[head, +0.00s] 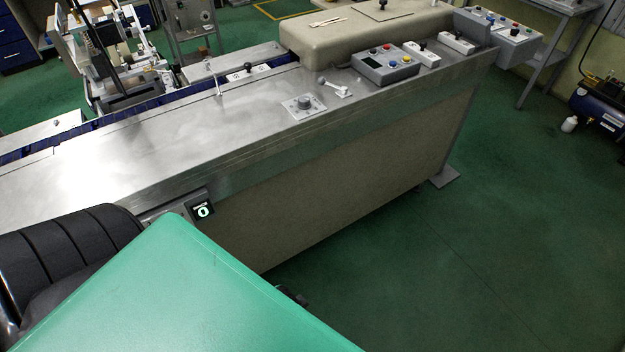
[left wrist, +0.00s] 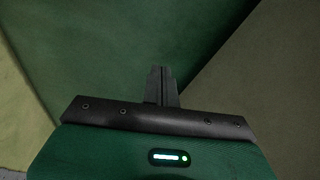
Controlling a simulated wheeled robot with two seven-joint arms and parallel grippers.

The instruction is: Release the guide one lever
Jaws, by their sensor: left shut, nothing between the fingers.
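A white lever-like handle (head: 337,88) lies on the metal bench top, right of a square plate with a round knob (head: 303,105). A thin upright lever with a white tip (head: 217,82) stands farther left, near the blue belt. I cannot tell which of these is the guide one lever. My left gripper (left wrist: 162,84) is shut and empty in the left wrist view, with its dark fingers together over a green floor and pale panels. No lever shows in that view. My right gripper is not in view.
The steel bench (head: 150,150) runs diagonally, with a small display reading 0 (head: 203,211) on its front side. A grey button box (head: 385,63) and a beige cover (head: 350,35) are at its far end.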

